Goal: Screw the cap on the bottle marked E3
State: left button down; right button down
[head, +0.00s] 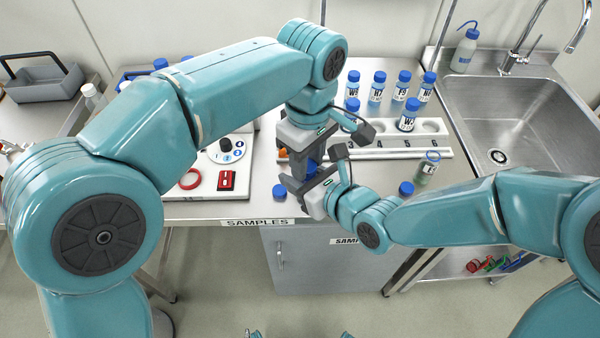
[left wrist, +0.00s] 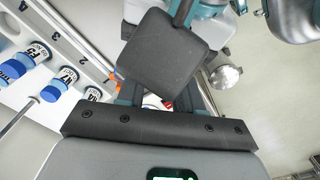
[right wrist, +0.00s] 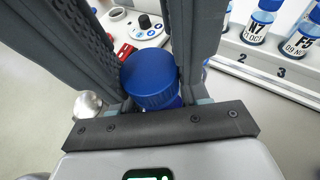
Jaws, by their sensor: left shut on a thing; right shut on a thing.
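A blue ridged cap (right wrist: 150,75) sits between the fingers of my right gripper (right wrist: 150,60), which is shut on it. A strip of darker blue body shows under the cap. In the head view the blue piece (head: 312,167) is mostly covered by both grippers. My left gripper (head: 300,150) is shut at the same spot, just behind the right one, seemingly on the bottle below the cap. No label shows on the held bottle, so I cannot read E3.
A white numbered rack (head: 390,146) with several blue-capped bottles stands behind on the bench. Blue caps show at the front edge (head: 280,191) and near my right arm (head: 406,188). A control panel (head: 215,172) lies left; a sink (head: 510,110) is right.

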pick_arm(q)
jog(key=m, duration=0.3)
jog(key=c, duration=0.7)
grip_release()
jog(key=shift+c, duration=0.2)
jog(key=shift+r, duration=2.25)
jog(key=o, duration=0.6)
jog(key=shift+c, duration=0.2)
